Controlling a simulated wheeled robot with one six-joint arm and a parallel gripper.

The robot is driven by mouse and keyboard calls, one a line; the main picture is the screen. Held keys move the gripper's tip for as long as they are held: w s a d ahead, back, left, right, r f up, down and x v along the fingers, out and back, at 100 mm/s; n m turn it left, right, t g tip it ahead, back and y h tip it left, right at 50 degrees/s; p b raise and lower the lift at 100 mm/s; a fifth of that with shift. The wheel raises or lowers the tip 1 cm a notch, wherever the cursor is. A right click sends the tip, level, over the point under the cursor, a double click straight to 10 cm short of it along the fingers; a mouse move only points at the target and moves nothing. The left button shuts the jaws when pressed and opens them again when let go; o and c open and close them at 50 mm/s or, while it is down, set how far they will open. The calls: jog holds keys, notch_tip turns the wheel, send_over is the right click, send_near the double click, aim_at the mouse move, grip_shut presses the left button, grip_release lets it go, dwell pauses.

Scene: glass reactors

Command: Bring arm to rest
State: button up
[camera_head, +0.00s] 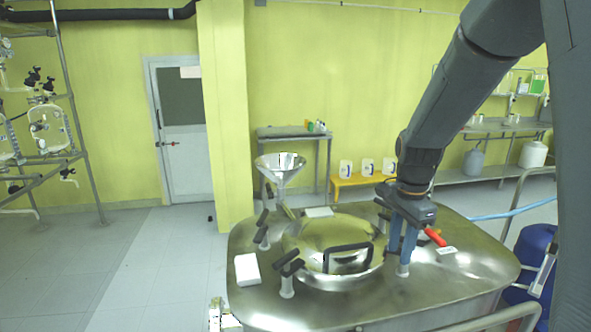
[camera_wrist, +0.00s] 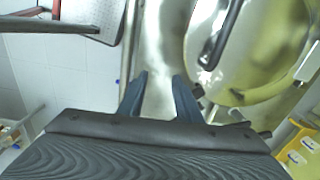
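My gripper (camera_head: 403,243) points down over the steel vessel top (camera_head: 440,285), to the right of the domed lid (camera_head: 318,234) with its black handle. In the head view its two blue-grey fingers stand a little apart. In the wrist view my gripper (camera_wrist: 157,80) shows both fingers spread with a clear gap and nothing between them. My arm reaches down from the upper right. I cannot tell whether the fingertips touch the steel top.
A funnel (camera_head: 281,170) stands at the back left of the vessel top. Black clamps ring the lid. A white box (camera_head: 247,269) lies at the left, a red-handled item (camera_head: 435,237) right of my gripper. A blue drum (camera_head: 533,258) stands at the right. The left floor is clear.

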jog(key=s+a+f+n, duration=0.2)
jog(key=s+a+n, duration=0.1)
jog(key=s+n, duration=0.4)
jog(key=s+a+f+n, duration=0.1)
jog(key=s+a+n, duration=0.2)
jog(key=s+n, duration=0.5)
jog(key=s, duration=0.2)
jog(key=shift+s+a+f+t, duration=0.3)
jog(key=shift+s+f+t, duration=0.05)
jog(key=shift+t, duration=0.05)
